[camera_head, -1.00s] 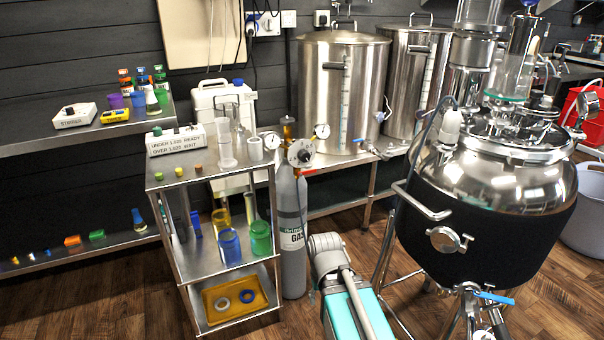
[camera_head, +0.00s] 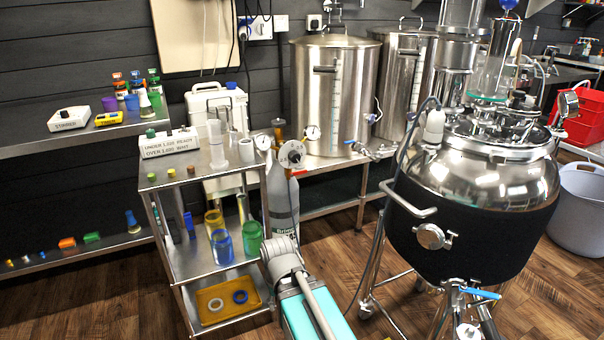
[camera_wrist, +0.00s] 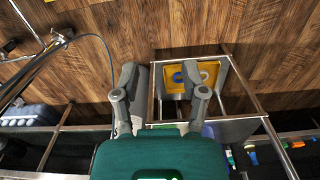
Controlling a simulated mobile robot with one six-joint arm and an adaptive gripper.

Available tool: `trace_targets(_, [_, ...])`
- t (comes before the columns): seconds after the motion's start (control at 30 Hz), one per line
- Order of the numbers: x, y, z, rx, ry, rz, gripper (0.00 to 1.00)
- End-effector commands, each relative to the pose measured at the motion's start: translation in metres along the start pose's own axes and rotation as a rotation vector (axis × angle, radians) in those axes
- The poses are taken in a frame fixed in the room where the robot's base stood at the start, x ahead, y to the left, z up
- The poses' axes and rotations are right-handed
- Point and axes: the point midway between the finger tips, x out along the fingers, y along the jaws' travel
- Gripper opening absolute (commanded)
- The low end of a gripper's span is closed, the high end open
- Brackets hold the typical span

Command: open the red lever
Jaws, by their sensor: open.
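A small red part (camera_head: 300,172), which looks like the red lever, sits beside the gauge and regulator (camera_head: 292,154) on top of the grey gas cylinder (camera_head: 281,200) in the head view. Its exact shape and position are too small to tell. In the wrist view my gripper (camera_wrist: 164,95) is open, its two grey fingers apart with nothing between them. The wrist view looks down on the floor and a steel cart, and I cannot make out the red part there. In the head view my arm covers the cylinder's lower part; my gripper cannot be made out there.
A steel cart (camera_head: 205,265) with jars and a yellow tray (camera_head: 228,299) stands left of the cylinder. Steel tanks (camera_head: 336,95) stand on a bench behind. A large black-jacketed kettle (camera_head: 470,235) on legs stands to the right. Wooden floor (camera_head: 385,320) shows between.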

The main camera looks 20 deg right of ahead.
Motion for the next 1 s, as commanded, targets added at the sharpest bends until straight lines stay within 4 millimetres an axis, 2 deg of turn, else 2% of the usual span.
trace_targets(0.27, [0.000,-0.001,-0.006,0.010,0.023,-0.033,0.56])
trace_targets(0.47, [-0.003,-0.014,-0.030,0.047,0.116,-0.159,0.56])
trace_targets(0.63, [-0.014,-0.016,-0.066,0.132,0.259,-0.338,0.56])
trace_targets(0.77, [-0.032,-0.010,-0.098,0.228,0.393,-0.491,0.56])
trace_targets(0.87, [-0.050,0.000,-0.122,0.315,0.499,-0.604,0.56])
trace_targets(1.0, [-0.079,0.024,-0.153,0.453,0.647,-0.755,0.56])
